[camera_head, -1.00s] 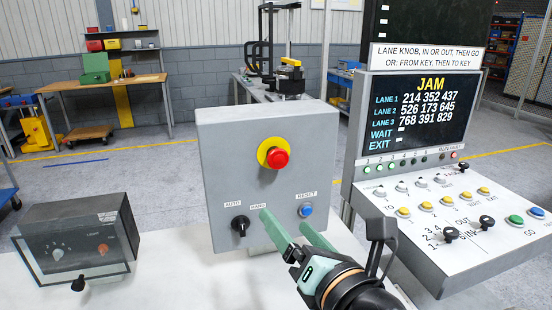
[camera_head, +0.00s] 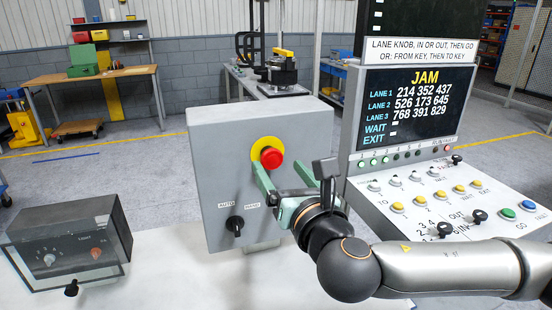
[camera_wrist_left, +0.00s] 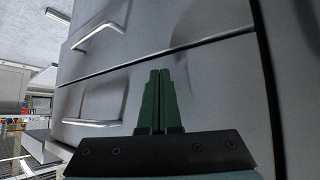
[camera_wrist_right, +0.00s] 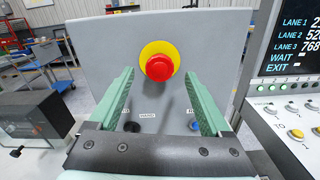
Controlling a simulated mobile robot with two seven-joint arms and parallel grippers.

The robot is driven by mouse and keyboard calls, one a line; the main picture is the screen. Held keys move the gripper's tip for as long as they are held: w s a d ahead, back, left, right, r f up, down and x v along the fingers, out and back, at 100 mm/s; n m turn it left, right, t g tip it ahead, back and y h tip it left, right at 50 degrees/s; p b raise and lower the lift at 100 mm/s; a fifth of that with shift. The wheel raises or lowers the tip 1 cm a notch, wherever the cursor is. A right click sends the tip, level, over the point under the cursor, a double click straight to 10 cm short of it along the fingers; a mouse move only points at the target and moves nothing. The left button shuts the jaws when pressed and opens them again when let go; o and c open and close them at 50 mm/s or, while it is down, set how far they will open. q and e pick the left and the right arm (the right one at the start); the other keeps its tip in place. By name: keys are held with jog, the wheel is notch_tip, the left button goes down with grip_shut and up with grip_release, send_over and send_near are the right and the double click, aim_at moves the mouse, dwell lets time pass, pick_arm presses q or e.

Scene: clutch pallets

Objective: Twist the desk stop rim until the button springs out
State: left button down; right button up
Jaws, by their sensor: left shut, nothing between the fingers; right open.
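The desk stop is a red mushroom button (camera_head: 272,158) on a yellow disc (camera_head: 258,146), on the front of a grey box (camera_head: 222,170). My right gripper (camera_head: 282,172) is open in front of the box, its fingertips just below and around the button in the head view. In the right wrist view the red button (camera_wrist_right: 159,68) shows ahead between the two open green fingers (camera_wrist_right: 165,85), with nothing held. Whether the fingers touch it, I cannot tell. My left gripper (camera_wrist_left: 161,75) shows only in the left wrist view, shut and empty, before grey drawer fronts.
A black selector knob (camera_head: 235,224) sits low on the box; the blue reset button (camera_wrist_right: 194,125) shows in the right wrist view. A dark box with a clear cover (camera_head: 65,240) stands left. A sloped console (camera_head: 440,205) with a JAM screen (camera_head: 415,105) stands right.

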jog(key=shift+x, duration=1.45)
grip_shut()
